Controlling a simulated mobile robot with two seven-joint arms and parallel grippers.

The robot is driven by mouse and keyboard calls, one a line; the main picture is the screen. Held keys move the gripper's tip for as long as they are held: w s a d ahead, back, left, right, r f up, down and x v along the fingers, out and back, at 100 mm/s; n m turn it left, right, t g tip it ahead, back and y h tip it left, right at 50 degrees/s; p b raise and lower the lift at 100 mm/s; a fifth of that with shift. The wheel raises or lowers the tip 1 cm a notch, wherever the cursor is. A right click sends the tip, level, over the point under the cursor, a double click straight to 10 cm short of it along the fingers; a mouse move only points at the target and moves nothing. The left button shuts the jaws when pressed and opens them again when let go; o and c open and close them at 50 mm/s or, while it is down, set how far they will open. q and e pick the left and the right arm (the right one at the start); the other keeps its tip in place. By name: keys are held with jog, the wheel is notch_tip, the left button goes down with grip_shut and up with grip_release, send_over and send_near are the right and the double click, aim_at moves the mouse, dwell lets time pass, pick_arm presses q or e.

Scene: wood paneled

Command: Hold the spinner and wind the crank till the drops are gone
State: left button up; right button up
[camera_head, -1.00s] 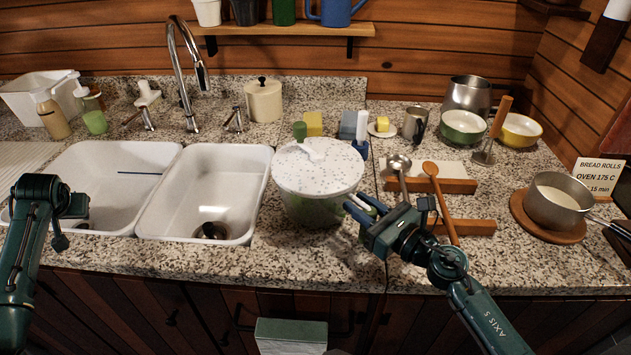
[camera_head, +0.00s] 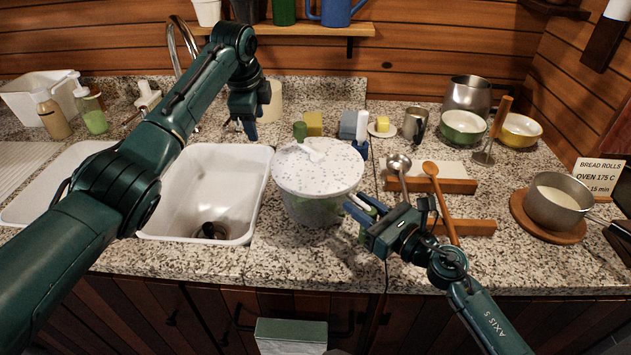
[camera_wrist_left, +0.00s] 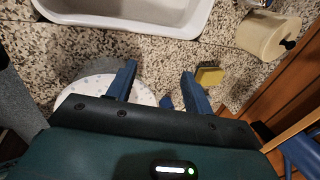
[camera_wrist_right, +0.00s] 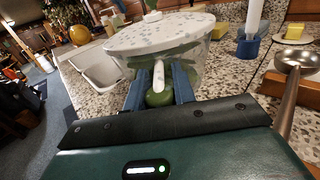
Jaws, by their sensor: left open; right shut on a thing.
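The salad spinner (camera_head: 318,178) stands on the counter right of the sinks, with a clear bowl and green contents. Its white lid, speckled with blue-grey drops, also shows in the right wrist view (camera_wrist_right: 125,38). The white crank (camera_head: 312,150) lies on the lid; a green knob (camera_head: 300,130) shows at the lid's back edge. My right gripper (camera_head: 358,205) is shut on a green and white grip (camera_wrist_right: 158,97) at the bowl's right side. My left gripper (camera_head: 245,128) is open and empty, pointing down above the counter, left of and behind the spinner; no contact shows.
Two white sinks (camera_head: 205,160) are left of the spinner. A cream crock (camera_wrist_left: 262,35) stands near my left gripper. Sponges (camera_head: 313,122), a blue-based brush holder (camera_head: 361,150) and a ladle (camera_head: 398,163) are close to the spinner. A pot (camera_head: 556,205) stands far right.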

aim_at(300, 124)
pick_arm(q)
jog(key=s+d+r+m+y, duration=0.2)
jog(key=d+r+m, duration=0.25)
jog(key=d, duration=0.25)
jog(key=s+d+r+m+y, duration=0.1)
jog(key=s+d+r+m, duration=0.25)
jog(key=d+r, duration=0.25)
jog(key=shift+m+g, duration=0.3)
jog(key=x, duration=1.2)
jog(key=shift+w, duration=0.35)
